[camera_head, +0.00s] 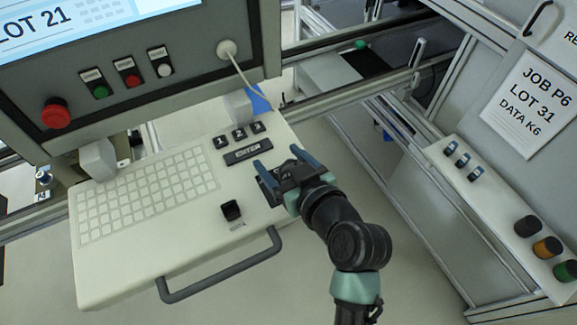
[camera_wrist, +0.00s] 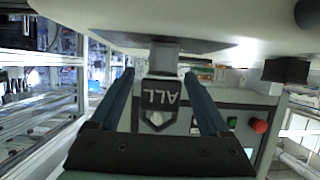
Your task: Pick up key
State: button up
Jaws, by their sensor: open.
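My gripper (camera_head: 275,160) is open above the right part of the pale keyboard shelf (camera_head: 130,265), its two blue fingers apart. In the wrist view the fingers of my gripper (camera_wrist: 160,85) frame a dark piece marked ALL (camera_wrist: 161,97), with its letters upside down. A grey block (camera_wrist: 164,57) stands at its end by the shelf. The dark piece may be the key; I cannot tell for sure. No finger visibly touches it. In the head view my gripper hides this spot.
Black caps marked 1, 2, 3 (camera_head: 238,134) and a black bar (camera_head: 248,151) lie beside the gripper. A black block (camera_head: 231,210) stands nearer the grey handle (camera_head: 220,266). The control panel has a red button (camera_head: 56,114). A cabinet (camera_head: 440,225) stands right.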

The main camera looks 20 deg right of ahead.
grip_shut()
jog(key=shift+r, duration=0.1)
dwell(0.3)
